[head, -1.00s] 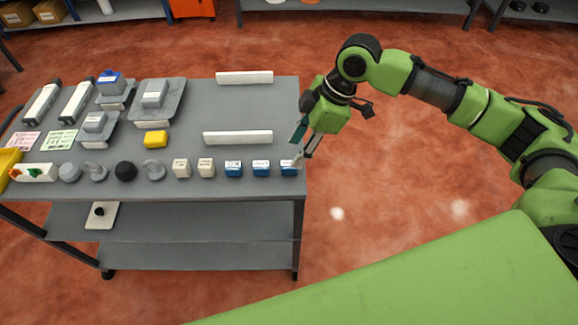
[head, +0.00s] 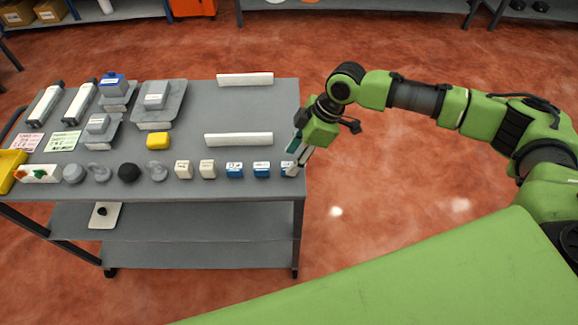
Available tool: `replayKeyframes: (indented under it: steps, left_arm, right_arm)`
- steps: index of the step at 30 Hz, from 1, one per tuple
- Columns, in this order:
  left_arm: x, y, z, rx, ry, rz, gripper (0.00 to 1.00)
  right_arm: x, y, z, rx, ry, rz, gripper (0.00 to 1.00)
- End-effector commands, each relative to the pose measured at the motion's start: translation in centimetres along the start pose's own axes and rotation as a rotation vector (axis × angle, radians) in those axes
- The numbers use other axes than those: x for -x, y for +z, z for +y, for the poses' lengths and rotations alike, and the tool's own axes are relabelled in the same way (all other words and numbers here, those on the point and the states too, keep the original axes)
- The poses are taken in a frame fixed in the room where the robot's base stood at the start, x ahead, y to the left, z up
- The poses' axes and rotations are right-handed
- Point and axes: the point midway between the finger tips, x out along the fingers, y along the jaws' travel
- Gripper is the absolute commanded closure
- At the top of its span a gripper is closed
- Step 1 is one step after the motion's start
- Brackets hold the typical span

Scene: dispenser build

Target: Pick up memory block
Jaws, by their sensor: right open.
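Small blocks stand in a row along the front of the grey cart top; I cannot read which one is labelled as memory block. Three are blue with white labelled tops: one left (head: 234,170), one in the middle (head: 261,170) and one at the right end (head: 285,169). My right gripper (head: 293,162) is open, tilted down over the right-end blue block. Its fingers partly hide that block, and I cannot tell whether they touch it. My left gripper is out of view.
Two cream blocks (head: 207,169), a black knob (head: 128,172) and grey parts continue the row leftward. A white bar (head: 238,139) lies behind the blue blocks. A yellow block (head: 158,140) and grey trays stand further left.

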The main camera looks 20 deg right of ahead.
Motion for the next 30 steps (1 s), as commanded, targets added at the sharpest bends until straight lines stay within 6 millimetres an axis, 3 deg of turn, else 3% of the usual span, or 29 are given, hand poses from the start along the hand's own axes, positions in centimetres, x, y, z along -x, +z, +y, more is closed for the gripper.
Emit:
replayKeyframes:
  steps: [3,7,16,20,21,30]
  left_arm:
    - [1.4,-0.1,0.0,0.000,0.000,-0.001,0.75]
    - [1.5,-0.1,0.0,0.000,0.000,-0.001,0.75]
    - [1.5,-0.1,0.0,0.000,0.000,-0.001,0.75]
    - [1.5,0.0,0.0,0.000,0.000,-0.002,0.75]
    - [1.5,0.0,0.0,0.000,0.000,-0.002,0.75]
    - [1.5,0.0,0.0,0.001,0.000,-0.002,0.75]
  right_arm:
    - [-1.6,0.1,-0.6,0.000,-0.004,-0.002,0.60]
    - [-3.3,0.2,-0.5,-0.001,-0.002,-0.001,0.60]
    - [-3.9,0.2,-0.4,-0.001,0.001,0.001,0.60]
    - [-3.9,0.2,-0.4,-0.001,0.000,0.001,0.94]
    - [-3.9,0.2,-0.4,-0.001,0.000,0.001,0.96]
    - [-3.8,0.2,-0.4,-0.001,0.001,0.001,0.96]
